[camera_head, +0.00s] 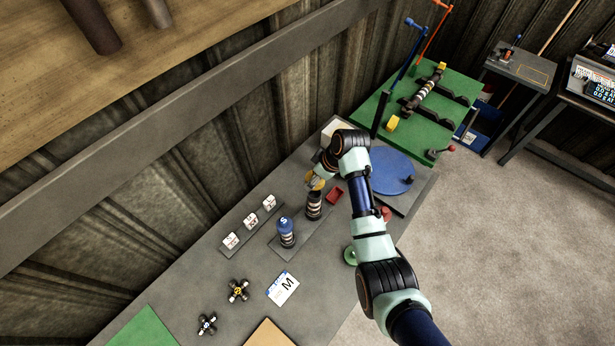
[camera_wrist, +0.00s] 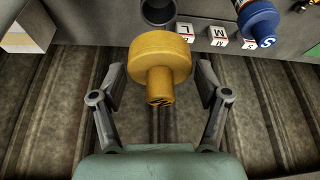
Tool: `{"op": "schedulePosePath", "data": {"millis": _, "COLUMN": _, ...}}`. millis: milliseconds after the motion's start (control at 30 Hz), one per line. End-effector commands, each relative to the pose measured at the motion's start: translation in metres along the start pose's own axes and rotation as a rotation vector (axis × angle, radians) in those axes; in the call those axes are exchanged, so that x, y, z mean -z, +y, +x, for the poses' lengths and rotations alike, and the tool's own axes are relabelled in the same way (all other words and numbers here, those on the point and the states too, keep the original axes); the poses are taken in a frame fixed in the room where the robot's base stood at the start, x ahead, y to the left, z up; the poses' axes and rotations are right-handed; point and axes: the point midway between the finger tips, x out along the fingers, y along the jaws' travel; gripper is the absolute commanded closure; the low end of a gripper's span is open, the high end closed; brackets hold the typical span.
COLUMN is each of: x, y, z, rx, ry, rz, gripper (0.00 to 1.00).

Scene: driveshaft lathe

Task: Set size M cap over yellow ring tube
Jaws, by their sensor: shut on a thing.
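My gripper (camera_wrist: 160,92) is shut on a yellow cap (camera_wrist: 160,58), which has a wide round body and a narrower knob toward the camera. A dark mark on the knob's end is hard to read. The yellow cap also shows in the head view (camera_head: 314,183), held just above a dark banded tube (camera_head: 314,207). The open dark mouth of a tube (camera_wrist: 158,11) shows beyond the cap in the wrist view. I cannot make out a yellow ring on it. A second tube beside it wears a blue cap marked S (camera_head: 286,225).
White lettered blocks (camera_head: 250,221) stand in a row behind the tubes. A card marked M (camera_head: 283,288) lies in front, near a cross joint (camera_head: 238,291).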

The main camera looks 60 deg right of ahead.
Motion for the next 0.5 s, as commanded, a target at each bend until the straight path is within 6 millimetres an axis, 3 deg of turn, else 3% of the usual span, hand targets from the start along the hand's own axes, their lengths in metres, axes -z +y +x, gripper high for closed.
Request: {"op": "schedulePosePath", "data": {"millis": 500, "x": -0.012, "y": -0.001, "z": 0.029, "rx": 0.000, "ry": -0.001, "rz": 0.001, "gripper": 0.53}}
